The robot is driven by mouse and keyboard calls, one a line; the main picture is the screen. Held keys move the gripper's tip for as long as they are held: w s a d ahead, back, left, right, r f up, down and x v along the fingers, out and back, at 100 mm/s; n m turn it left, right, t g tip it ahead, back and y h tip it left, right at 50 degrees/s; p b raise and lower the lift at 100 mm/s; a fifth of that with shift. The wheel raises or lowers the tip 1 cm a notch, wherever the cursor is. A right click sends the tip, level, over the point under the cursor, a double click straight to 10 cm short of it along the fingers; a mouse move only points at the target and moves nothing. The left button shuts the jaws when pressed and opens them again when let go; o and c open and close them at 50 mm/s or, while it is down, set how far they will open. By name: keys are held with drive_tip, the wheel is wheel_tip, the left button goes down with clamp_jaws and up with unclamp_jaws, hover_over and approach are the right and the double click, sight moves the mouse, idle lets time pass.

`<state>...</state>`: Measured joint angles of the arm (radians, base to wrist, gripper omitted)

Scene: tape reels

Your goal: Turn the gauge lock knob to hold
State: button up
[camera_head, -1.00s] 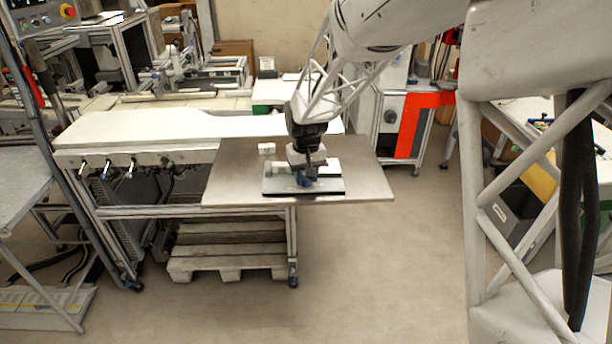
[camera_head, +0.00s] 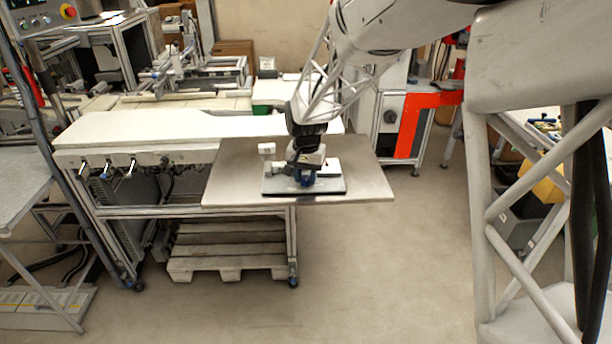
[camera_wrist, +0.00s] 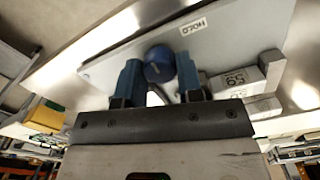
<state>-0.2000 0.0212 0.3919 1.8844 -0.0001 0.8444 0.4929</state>
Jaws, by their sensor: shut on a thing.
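The gauge lock panel is a pale grey plate (camera_head: 276,184) lying on a metal table. In the wrist view the plate (camera_wrist: 225,40) carries a round dark blue knob (camera_wrist: 158,62) and a white label reading HOLD (camera_wrist: 193,26), to the right of and above the knob in that picture. My gripper (camera_wrist: 159,78) has its two blue fingers on either side of the knob and is shut on it. In the head view my gripper (camera_head: 306,177) points down at the plate and covers most of the knob. The knob's pointer mark cannot be made out.
The metal tabletop (camera_head: 232,180) is mostly bare around the plate. A small white block (camera_head: 266,149) stands behind the plate at left. Grey-white blocks with printed numbers (camera_wrist: 237,82) sit close to the right finger in the wrist view. A long white bench (camera_head: 130,128) adjoins at left.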

sight(306, 178)
drive_tip(key=shift+r, duration=0.1)
drive_tip(key=o, duration=0.6)
drive_tip(key=shift+o, duration=0.2)
drive_tip(key=shift+r, duration=3.85)
